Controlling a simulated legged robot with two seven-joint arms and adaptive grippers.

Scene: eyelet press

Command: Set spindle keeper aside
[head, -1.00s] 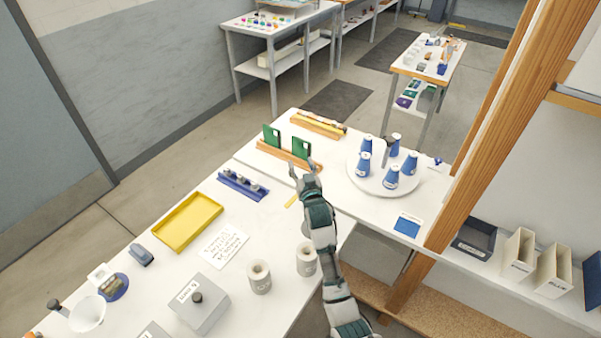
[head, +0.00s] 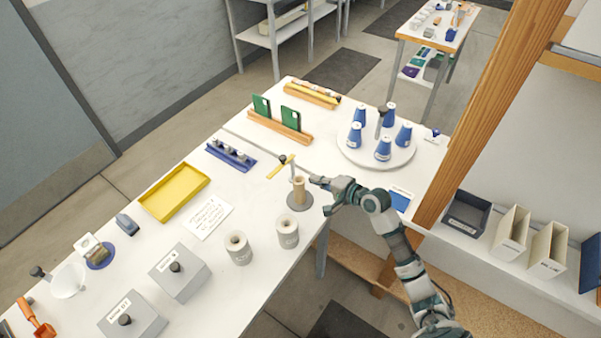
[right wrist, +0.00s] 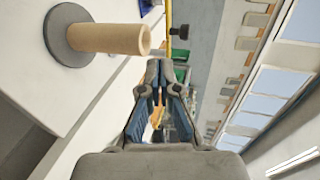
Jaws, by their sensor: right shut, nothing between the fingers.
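My right gripper (head: 315,180) is shut and empty beside the top of a tan spool (head: 299,188) that stands upright on a round grey base (head: 299,200). In the right wrist view the shut fingertips (right wrist: 165,68) point past the tan spool (right wrist: 110,38). A yellow bar (head: 276,170) with a black knob (head: 283,158), which may be the spindle keeper, shows just left of the spool top. The bar (right wrist: 169,17) and a black knob (right wrist: 180,32) also show beyond the fingertips. I cannot tell whether the bar touches the spindle. My left gripper is not in view.
Two grey-white rolls (head: 287,232) stand near the table's front edge. A blue rack (head: 230,155), yellow tray (head: 174,192) and written sheet (head: 209,217) lie to the left. A round turntable (head: 360,158) with blue cones is behind right. A wooden post (head: 490,110) rises at the right.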

